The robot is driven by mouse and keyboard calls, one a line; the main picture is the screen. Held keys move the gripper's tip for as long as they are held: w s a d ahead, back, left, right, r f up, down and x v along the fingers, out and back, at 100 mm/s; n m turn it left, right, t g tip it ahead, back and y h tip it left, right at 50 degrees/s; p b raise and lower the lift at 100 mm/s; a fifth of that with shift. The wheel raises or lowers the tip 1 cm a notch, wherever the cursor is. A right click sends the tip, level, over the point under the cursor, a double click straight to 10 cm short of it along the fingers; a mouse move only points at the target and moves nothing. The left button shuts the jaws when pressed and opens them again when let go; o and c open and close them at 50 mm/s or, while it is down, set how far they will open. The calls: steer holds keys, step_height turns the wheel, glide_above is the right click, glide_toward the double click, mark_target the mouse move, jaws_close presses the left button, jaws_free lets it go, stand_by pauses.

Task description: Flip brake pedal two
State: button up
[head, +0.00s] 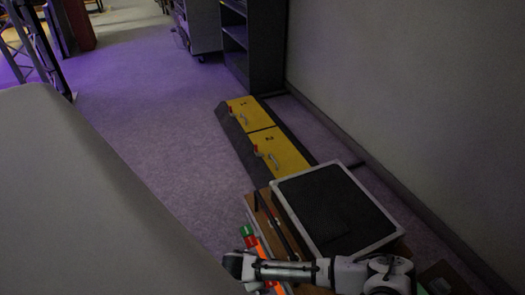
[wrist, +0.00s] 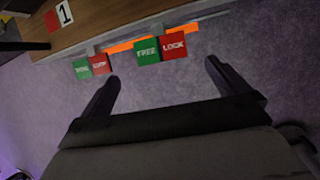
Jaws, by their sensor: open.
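In the wrist view, a green block marked FREE (wrist: 147,51) and a red block marked LOCK (wrist: 174,46) sit side by side as one pedal. A second, smaller-looking green and red pair (wrist: 92,66) is to its left, its lettering hard to read. A label with the number 1 (wrist: 64,12) is at the upper left; no number two is visible. My gripper (wrist: 162,70) is open and empty, its fingers apart below the FREE/LOCK pair, not visibly touching it. The head view shows a green and red pedal (head: 247,231) just above my gripper (head: 238,265).
An orange bar (wrist: 120,46) runs behind the pedals along a wooden edge (wrist: 105,29). Carpet at centre left is clear.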

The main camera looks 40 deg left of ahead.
steer(key=p+v, duration=0.1)
steer(key=v, duration=0.4)
steer(key=shift+s+r, duration=0.2)
steer(key=shift+r, duration=0.05)
